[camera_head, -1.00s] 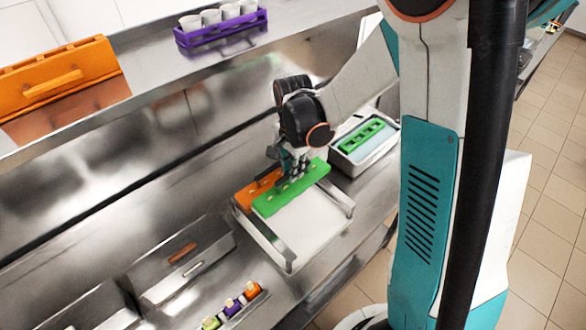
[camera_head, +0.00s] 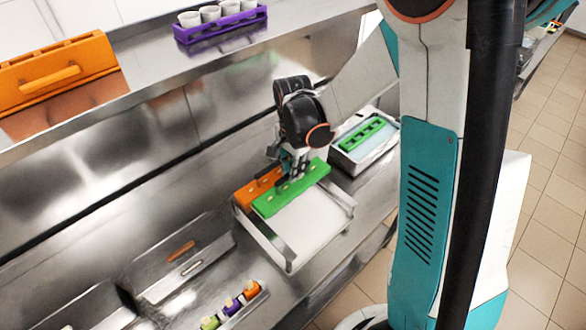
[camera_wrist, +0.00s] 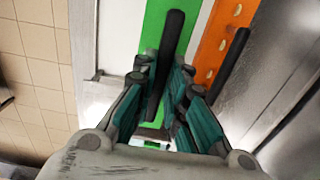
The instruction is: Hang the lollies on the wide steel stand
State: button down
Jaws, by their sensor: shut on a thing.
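The wide steel stand (camera_head: 270,240) is a frame with two side rails over a white surface, in the middle of the head view. An orange lolly bar (camera_head: 249,194) lies across its back end. In the wrist view this orange bar (camera_wrist: 219,42) shows pale stick ends and a black handle. A green lolly bar (camera_head: 303,190) lies level in front of the orange one, across the stand. My gripper (camera_wrist: 160,85) is shut on the black handle of the green bar (camera_wrist: 183,22). I cannot tell whether the green bar touches the rails. The lollies under it are hidden.
A steel tank (camera_head: 362,161) with a green rack stands right of the stand. Several small coloured pieces (camera_head: 232,305) sit at the front left, near steel lidded bins (camera_head: 182,255). A shelf above holds an orange case (camera_head: 55,75) and a purple cup rack (camera_head: 222,27).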

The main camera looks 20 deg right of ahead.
jog(key=shift+f+b, duration=2.8)
jog(key=shift+f, duration=0.05)
dwell(1.7)
jog(key=c, duration=1.5)
grip_release()
jog(key=shift+c, duration=0.2)
notch_tip(320, 180, up, 12)
jog(key=s+f+n+t+b, duration=0.3)
jog(key=s+f+n+b, duration=0.1)
jog(key=s+n+b, duration=0.2)
jog(key=s+f+n+t+b, duration=0.4)
jog(key=s+n+b, duration=0.3)
jog(key=s+b, duration=0.2)
jog(key=shift+s+f+n, duration=0.3)
jog(key=shift+s, duration=0.4)
